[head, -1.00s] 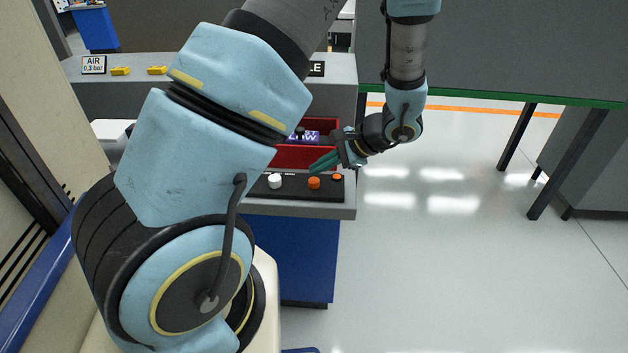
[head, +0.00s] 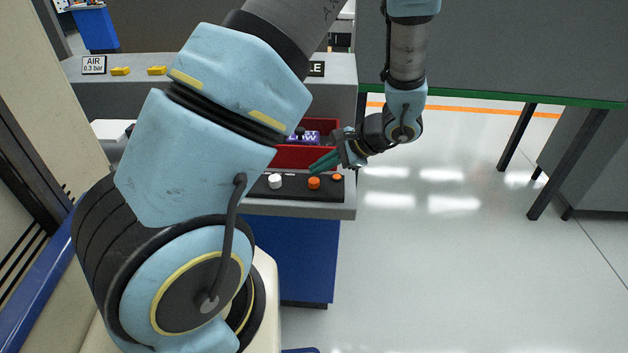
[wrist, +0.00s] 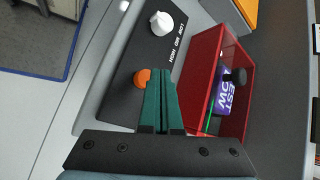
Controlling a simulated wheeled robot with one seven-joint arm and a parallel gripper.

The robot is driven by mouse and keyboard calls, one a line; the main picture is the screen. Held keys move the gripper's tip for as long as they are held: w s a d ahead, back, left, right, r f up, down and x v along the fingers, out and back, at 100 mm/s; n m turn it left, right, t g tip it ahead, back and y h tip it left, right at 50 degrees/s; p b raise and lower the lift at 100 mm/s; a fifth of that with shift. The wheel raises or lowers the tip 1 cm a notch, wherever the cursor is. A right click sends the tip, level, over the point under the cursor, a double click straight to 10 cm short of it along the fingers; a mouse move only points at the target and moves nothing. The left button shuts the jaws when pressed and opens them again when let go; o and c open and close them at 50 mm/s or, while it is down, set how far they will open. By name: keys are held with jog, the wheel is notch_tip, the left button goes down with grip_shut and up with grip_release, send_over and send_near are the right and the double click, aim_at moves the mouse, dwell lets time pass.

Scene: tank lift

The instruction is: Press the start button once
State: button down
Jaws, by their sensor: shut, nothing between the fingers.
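A black control panel (head: 295,194) lies along the front of the grey bench. It carries a white knob (head: 275,181), an orange button (head: 314,183) and a smaller orange button (head: 337,177). I cannot read which is the start button.
A red open-topped box (head: 305,156) with a purple labelled object (wrist: 222,92) stands right behind the panel, close to my fingers. Yellow blocks (head: 120,71) and an AIR 0.3 bar sign (head: 93,65) sit on the bench's rear ledge. Clear floor lies to the right.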

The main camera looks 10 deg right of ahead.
aim_at(319, 181)
jog(key=shift+f, duration=0.15)
jog(key=shift+f+b, duration=0.25)
jog(key=shift+b, duration=0.15)
jog(key=shift+f+b, duration=0.45)
dwell(0.8)
jog(key=shift+r+p, duration=0.6)
jog(key=shift+r, duration=0.25)
jog(key=shift+r, duration=0.15)
notch_tip(319, 181, up, 5)
jog(key=p, duration=0.3)
jog(key=shift+p, duration=0.35)
dwell(0.5)
